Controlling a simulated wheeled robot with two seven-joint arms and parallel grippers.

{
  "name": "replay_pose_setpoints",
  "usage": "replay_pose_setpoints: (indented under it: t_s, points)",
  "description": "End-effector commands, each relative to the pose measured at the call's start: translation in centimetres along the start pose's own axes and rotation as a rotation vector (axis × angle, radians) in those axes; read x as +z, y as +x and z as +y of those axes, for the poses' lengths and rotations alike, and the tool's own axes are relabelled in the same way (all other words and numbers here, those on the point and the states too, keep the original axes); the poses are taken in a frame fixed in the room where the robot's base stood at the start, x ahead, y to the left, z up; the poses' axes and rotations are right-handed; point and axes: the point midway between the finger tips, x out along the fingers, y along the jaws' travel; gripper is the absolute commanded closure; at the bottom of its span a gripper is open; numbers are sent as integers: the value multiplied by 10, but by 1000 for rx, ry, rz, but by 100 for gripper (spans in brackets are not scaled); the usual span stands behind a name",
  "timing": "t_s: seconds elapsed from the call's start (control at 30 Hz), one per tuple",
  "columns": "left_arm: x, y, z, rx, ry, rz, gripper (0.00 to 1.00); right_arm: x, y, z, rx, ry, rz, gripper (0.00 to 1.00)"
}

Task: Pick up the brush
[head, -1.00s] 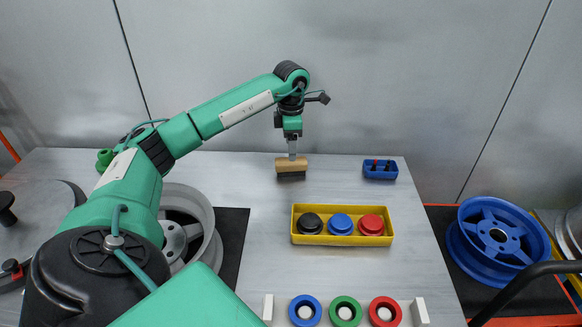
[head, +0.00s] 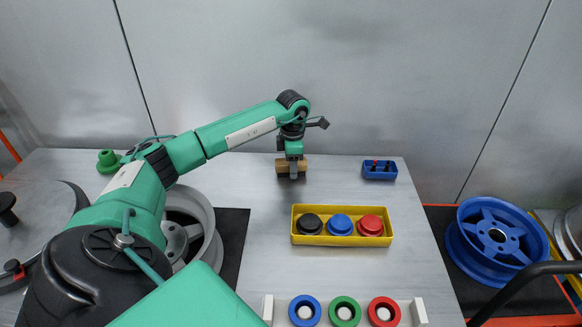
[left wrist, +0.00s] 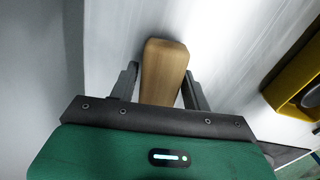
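The brush (head: 302,163) has a light wooden block handle with dark bristles below, and stands on the far part of the table. My left gripper (head: 292,170) has come down over it from above. In the left wrist view the wooden handle (left wrist: 163,65) lies between the two fingers of my left gripper (left wrist: 162,88). A gap shows beside the handle, so the fingers look open around it. The bristles are mostly hidden behind the gripper in the head view. My right gripper is not in view.
A yellow tray (head: 343,239) with black, blue and red knobs stands in front of the brush. A small blue box (head: 380,176) is at the far right. A grey wheel (head: 205,232) lies left; a blue wheel (head: 497,240) lies right. Bare table surrounds the brush.

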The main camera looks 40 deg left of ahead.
Motion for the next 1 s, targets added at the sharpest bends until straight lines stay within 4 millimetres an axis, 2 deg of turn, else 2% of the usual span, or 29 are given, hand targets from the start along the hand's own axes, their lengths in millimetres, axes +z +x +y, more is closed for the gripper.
replay_pose_setpoints:
  t_s: [0.03, 0.13, 0.17, 0.47, 0.63, 0.77, 0.87, 1.0]
  points:
    - [0, 0, 0, 0, 0, 0, 62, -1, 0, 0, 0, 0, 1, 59]
    - [0, 0, 0, 0, 0, 0, 82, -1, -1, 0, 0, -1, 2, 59]
    - [0, 0, 0, 0, 0, 0, 85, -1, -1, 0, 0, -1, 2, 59]
    - [0, -2, 0, 0, 0, -1, 85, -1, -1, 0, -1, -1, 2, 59]
    - [0, -14, 0, 1, 0, -2, 85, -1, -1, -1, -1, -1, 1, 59]
    - [1, -36, 1, 4, 1, -3, 85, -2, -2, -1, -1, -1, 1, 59]
    - [0, -62, 1, 5, 0, -4, 85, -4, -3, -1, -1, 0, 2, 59]
    - [1, -106, 1, 5, 0, -6, 85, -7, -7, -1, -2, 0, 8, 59]
